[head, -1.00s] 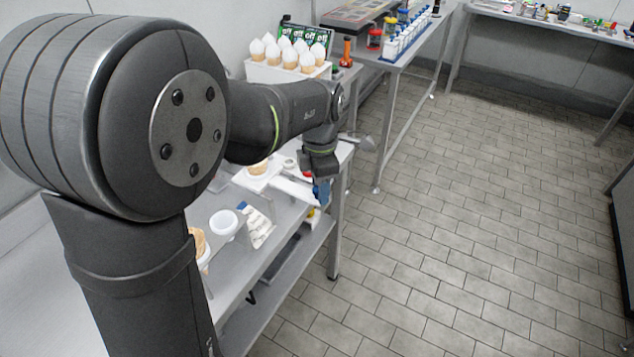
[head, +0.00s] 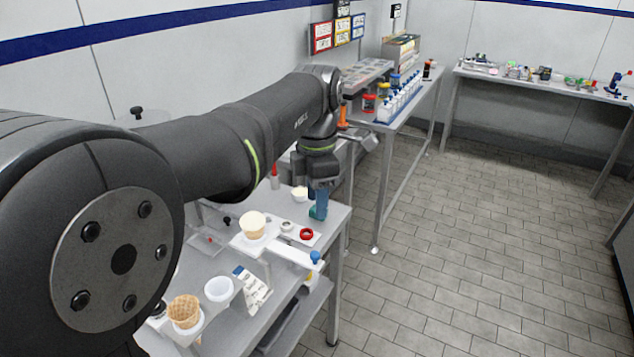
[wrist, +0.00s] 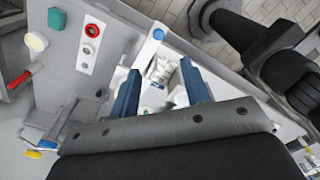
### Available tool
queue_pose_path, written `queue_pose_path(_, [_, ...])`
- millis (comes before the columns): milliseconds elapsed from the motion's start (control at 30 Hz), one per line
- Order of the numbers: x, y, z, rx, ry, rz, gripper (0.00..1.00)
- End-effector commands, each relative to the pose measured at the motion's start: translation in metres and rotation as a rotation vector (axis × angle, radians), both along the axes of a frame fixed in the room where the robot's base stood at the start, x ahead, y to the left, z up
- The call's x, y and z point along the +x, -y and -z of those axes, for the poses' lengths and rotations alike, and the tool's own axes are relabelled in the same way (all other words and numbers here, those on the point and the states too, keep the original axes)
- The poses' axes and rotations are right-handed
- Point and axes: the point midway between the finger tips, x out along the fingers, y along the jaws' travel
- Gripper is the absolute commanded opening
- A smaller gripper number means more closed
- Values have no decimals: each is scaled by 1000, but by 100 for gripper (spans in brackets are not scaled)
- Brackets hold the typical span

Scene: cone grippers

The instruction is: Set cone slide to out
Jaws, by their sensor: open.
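A flat white bar (head: 290,254) on the near table looks like the cone slide. It has a blue knob (head: 315,257) at its right end, and a filled cone (head: 253,226) stands by its left end. I cannot tell which position it is set to. In the wrist view the blue knob (wrist: 158,34) lies beyond my fingertips. My gripper (head: 319,214) points down with blue fingers, behind the bar in the head view and apart from the knob. In the wrist view my gripper (wrist: 160,78) is open, with nothing held between its fingers.
A white panel with a red ring (head: 306,234) lies beside the bar. An empty waffle cone (head: 185,311), a white cup (head: 219,289) and a printed packet (head: 254,290) are nearer. A second table holds a blue rack of bottles (head: 403,98). The floor at right is clear.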

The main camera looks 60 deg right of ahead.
Motion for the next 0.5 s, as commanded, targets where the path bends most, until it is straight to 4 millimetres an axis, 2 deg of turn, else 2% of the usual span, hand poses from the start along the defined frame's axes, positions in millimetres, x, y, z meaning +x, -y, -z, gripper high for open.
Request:
queue_pose_path(100, [0,1,-18,-2,1,0,43])
queue_pose_path(200, [0,0,-27,-1,0,0,43])
queue_pose_path(500, [0,0,-31,1,-1,0,43])
